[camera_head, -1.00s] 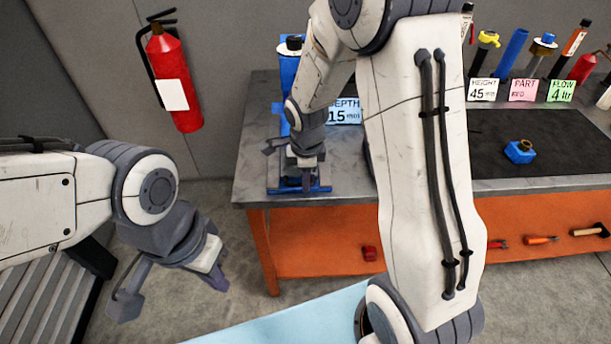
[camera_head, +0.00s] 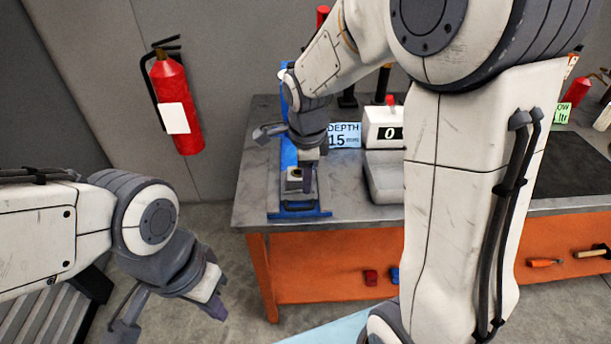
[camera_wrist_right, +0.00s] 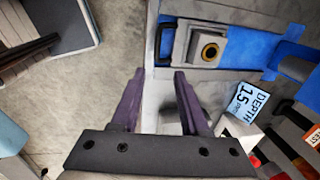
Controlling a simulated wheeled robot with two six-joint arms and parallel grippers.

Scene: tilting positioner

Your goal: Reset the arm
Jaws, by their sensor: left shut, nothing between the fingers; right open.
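The blue fixture (camera_head: 300,211) stands at the left end of the workbench. Its grey block with a brass-ringed hole shows in the wrist view (camera_wrist_right: 208,47). My right gripper (camera_head: 309,183) is over the fixture in the head view. In the wrist view its purple fingers (camera_wrist_right: 159,76) are apart with nothing between them, pointing toward the bench edge below the block and not touching it. My left gripper (camera_head: 215,308) is shut and empty, low at the left, away from the bench. My right arm hides much of the bench.
A depth label (camera_head: 344,135) stands beside the fixture, left of a scale (camera_head: 384,180) with a display reading 0. A fire extinguisher (camera_head: 175,105) hangs on the wall. Floor between my left gripper and the bench is clear.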

